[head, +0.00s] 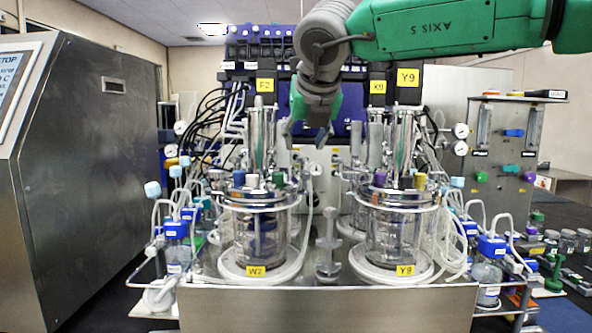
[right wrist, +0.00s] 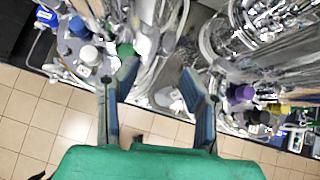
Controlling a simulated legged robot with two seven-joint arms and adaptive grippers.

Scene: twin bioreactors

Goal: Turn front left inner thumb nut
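The front left vessel (head: 262,230), labelled W2, is glass with a metal lid carrying blue, pale and green caps. Its lid (right wrist: 85,45) shows at the left of the right wrist view, with the green cap (right wrist: 125,50) beside one fingertip. I cannot pick out the inner thumb nut for certain; it is too small, or hidden by caps and tubing. My right gripper (head: 307,130) hangs pointing down above the gap between the two front vessels, higher than their lids. In the right wrist view its fingers (right wrist: 160,72) are apart with nothing gripped. My left gripper is not in view.
The front right vessel (head: 395,230), labelled Y9, stands close on the other side. Tall metal columns (head: 262,138) and looping tubes crowd both vessels. A grey stand (head: 328,250) is between them at the front. A large steel cabinet (head: 90,160) fills the left.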

